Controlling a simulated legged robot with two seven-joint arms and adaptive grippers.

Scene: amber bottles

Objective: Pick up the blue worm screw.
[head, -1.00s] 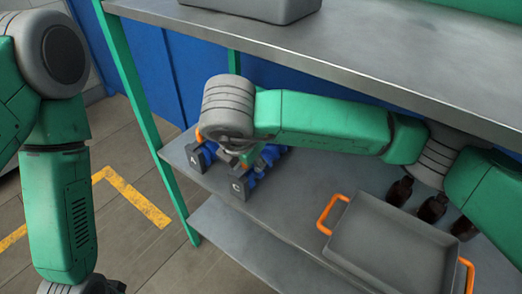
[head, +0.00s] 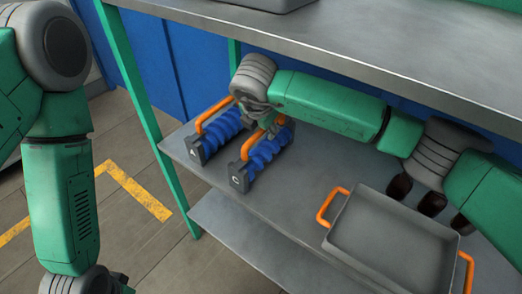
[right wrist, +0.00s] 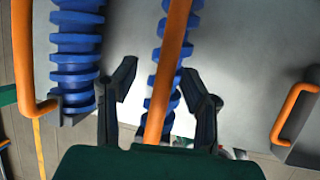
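Two blue worm screws in dark frames with orange handles stand on the lower shelf in the head view. One (head: 222,127) is marked A at the left, the other (head: 267,154) is marked C. My right gripper (head: 270,122) is at the far end of the C screw, partly hidden by its own wrist. In the right wrist view, its dark fingers (right wrist: 160,75) are open, one on each side of the C screw's orange handle (right wrist: 168,75). The A screw (right wrist: 77,50) lies left of the fingers there. My left arm hangs at the left edge, its gripper out of frame.
A grey tray (head: 340,237) with orange handles stands to the right on the shelf (head: 285,200). Several amber bottles (head: 433,203) stand behind it, partly hidden by my right arm. The upper tabletop (head: 330,50) overhangs the shelf.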

